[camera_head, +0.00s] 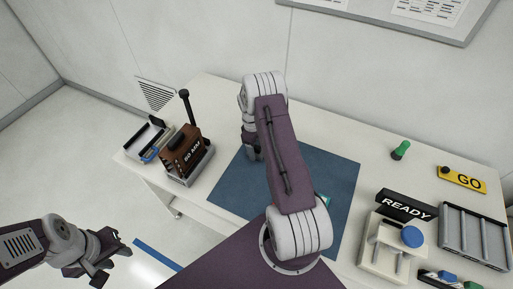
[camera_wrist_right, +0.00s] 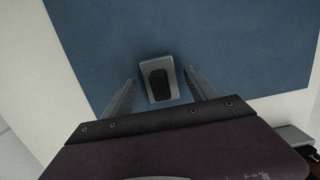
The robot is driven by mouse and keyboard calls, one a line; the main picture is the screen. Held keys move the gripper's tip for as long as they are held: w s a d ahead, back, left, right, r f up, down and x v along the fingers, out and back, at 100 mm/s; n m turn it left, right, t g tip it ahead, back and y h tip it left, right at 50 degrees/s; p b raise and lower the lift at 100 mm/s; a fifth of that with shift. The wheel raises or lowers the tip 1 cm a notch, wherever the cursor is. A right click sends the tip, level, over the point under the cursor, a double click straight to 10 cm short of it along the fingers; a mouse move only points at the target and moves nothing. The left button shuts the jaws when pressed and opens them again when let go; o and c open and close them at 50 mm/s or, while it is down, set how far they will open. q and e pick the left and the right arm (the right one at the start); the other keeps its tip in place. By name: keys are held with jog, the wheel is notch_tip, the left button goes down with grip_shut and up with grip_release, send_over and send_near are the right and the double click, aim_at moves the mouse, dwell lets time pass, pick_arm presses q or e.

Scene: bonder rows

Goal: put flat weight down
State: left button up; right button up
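A light grey flat weight with a black grip (camera_wrist_right: 158,79) shows in the right wrist view over the blue mat (camera_wrist_right: 250,50). My right gripper (camera_wrist_right: 160,93) is open, with one finger on each side of the weight and a gap visible on both sides. I cannot tell its exact height above the mat. In the head view the right arm hides the weight, and the right gripper (camera_head: 252,148) is mostly hidden near the mat's left part. My left gripper (camera_head: 115,262) is open and empty at the lower left, off the table.
A brown block (camera_head: 184,158) stands in a grey holder on the table's left, beside a small tray (camera_head: 148,140). At right are a READY sign (camera_head: 405,205), a yellow GO plate (camera_head: 462,180), a white stand with a blue knob (camera_head: 411,237), a slotted rack (camera_head: 473,238) and a green-topped peg (camera_head: 401,150).

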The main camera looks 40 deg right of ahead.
jog(key=shift+r, duration=0.3)
notch_tip(320, 180, up, 12)
jog(key=w+b, duration=0.1)
jog(key=b, duration=0.1)
jog(key=s+a+r+m+t, duration=0.1)
jog(key=s+a+m, duration=0.4)
jog(key=s+a, duration=1.1)
jog(key=a+t, duration=0.1)
jog(key=a, duration=0.2)
jog(key=shift+s+a+r+m+y, duration=0.3)
jog(key=shift+r+y, duration=0.1)
jog(key=shift+s, duration=0.15)
